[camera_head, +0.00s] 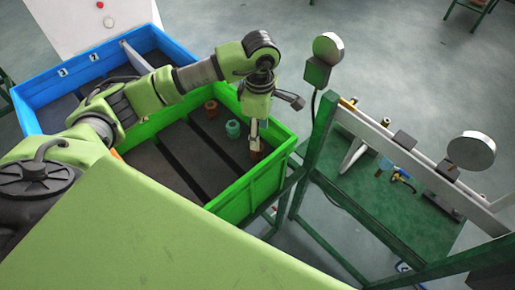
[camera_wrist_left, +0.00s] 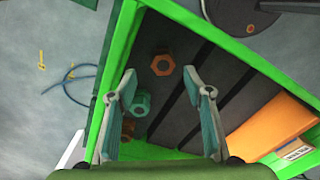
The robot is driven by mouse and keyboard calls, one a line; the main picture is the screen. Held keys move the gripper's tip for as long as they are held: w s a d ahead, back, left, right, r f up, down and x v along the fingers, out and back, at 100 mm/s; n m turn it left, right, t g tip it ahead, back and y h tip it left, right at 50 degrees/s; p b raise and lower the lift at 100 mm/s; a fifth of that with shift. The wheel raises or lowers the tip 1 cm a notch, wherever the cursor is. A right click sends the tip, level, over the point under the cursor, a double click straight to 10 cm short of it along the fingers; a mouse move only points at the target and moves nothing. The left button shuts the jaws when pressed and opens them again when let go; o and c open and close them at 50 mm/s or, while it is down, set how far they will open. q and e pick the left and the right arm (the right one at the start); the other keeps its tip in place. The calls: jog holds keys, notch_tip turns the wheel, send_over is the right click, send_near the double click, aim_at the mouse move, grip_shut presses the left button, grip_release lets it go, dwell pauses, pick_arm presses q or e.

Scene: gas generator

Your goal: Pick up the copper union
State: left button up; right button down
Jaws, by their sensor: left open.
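A copper-coloured hex fitting (camera_head: 256,150), which looks like the copper union, stands in the right end of the green crate (camera_head: 247,197). It also shows in the left wrist view (camera_wrist_left: 162,65), just beyond and between the fingertips. My left gripper (camera_head: 256,137) is open, pointing down above this fitting; the wrist view shows its two fingers (camera_wrist_left: 160,80) spread with nothing between them. A teal fitting (camera_head: 233,129) and another copper-coloured fitting (camera_head: 211,108) stand in a row with it. In the wrist view the left finger partly hides these two. My right gripper is not in view.
The crate's green walls stand close around the fittings. An orange block (camera_wrist_left: 270,125) lies in the crate. A blue crate (camera_head: 40,115) stands behind left. A green metal frame with gauges (camera_head: 471,151) stands close on the right.

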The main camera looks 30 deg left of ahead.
aim_at(257, 152)
pick_arm(q)
notch_tip(257, 152, down, 3)
jog(key=shift+r, duration=0.1)
jog(key=shift+s+f+p, duration=0.1)
jog(key=shift+f+p, duration=0.15)
jog(key=shift+p, duration=0.35)
jog(key=f+p, duration=0.2)
jog(key=f, duration=0.1)
jog(key=shift+s+d+f, duration=0.1)
jog(key=shift+s+f, duration=0.1)
jog(key=shift+f, duration=0.65)
jog(key=c, duration=1.3)
